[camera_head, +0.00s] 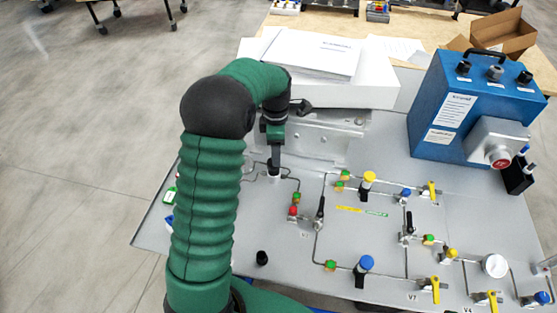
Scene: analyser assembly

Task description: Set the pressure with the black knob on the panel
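The grey panel (330,240) lies across the middle of the view, carrying thin tubing, valves and fittings. A small black knob (262,258) stands upright on its lower left part, with no gripper at it. My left arm rises on the left and bends over the panel. Its gripper (274,163) points down at a small pale and dark fitting (274,173) at the panel's upper left. The fingers overlap this fitting; I cannot tell whether they grip it or whether it has a knob on top. A round white gauge (495,265) sits at the lower right. My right gripper is not in view.
A blue box (450,110) with black knobs and a red button stands at the right. Papers (315,52) lie on a white box (350,92) behind the panel. Yellow-handled valves (432,189) and blue-capped fittings (366,263) stick up on the right half.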

